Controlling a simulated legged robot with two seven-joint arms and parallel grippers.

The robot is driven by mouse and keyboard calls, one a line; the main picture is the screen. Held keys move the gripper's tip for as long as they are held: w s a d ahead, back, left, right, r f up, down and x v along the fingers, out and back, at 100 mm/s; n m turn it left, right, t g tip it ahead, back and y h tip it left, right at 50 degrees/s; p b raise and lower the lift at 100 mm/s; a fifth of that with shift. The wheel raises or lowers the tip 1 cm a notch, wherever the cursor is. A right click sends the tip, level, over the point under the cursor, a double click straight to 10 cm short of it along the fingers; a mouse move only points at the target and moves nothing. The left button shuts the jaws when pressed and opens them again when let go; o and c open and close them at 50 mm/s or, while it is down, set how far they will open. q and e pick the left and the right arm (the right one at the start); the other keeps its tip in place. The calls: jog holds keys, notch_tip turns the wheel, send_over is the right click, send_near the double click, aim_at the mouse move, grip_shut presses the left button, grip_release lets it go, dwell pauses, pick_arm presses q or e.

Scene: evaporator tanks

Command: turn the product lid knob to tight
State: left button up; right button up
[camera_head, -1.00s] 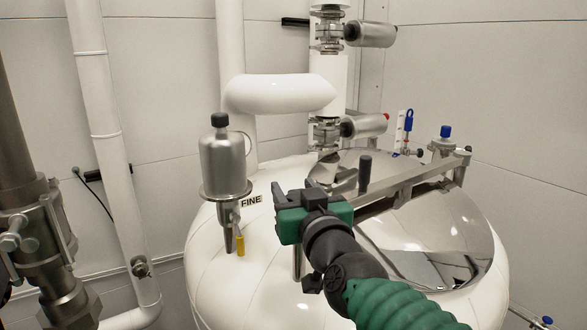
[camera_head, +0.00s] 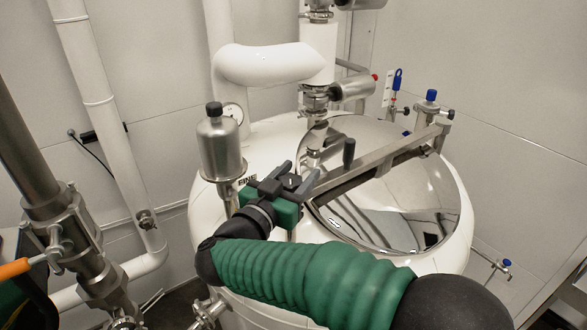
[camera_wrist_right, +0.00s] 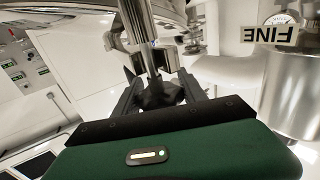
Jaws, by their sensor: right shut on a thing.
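The product lid (camera_head: 395,205) is a shiny steel disc on top of the white tank, with a steel bar (camera_head: 375,173) across it. My right gripper (camera_head: 294,179) is at the near left end of this bar, its fingers pointing up and to the right. In the right wrist view my right gripper (camera_wrist_right: 158,88) is shut around a dark knob (camera_wrist_right: 163,97) below a steel rod (camera_wrist_right: 137,40). The fingers hide much of the knob, and its turned position cannot be read. My left gripper is not in view.
A steel canister (camera_head: 219,145) with a black cap stands just left of my right gripper, near the FINE label (camera_wrist_right: 271,34). Pipes (camera_head: 100,100) run along the left. Open floor is scarce.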

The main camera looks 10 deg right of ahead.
jog(key=m+g+h, duration=0.1)
jog(key=g, duration=0.1)
jog(key=m+g+h, duration=0.3)
jog(key=g, duration=0.1)
jog(key=shift+s+d+m+h, duration=0.3)
jog(key=shift+s+m, duration=0.1)
jog(key=shift+s+d+r+m+g+h, duration=0.1)
jog(key=shift+s+m+g+h, duration=0.15)
jog(key=shift+m+g, duration=0.65)
jog(key=shift+s+f+m+g+h, duration=0.15)
jog(key=shift+m+g+h, duration=0.25)
jog(key=shift+g, duration=0.85)
jog(key=shift+s+d+r+m+g+h, duration=0.1)
jog(key=shift+s+r+m+g+h, duration=0.1)
jog(key=shift+m+g, duration=0.75)
jog(key=o, duration=1.1)
jog(key=shift+c, duration=0.2)
jog(key=shift+o, duration=1.4)
jog(key=shift+w, duration=0.1)
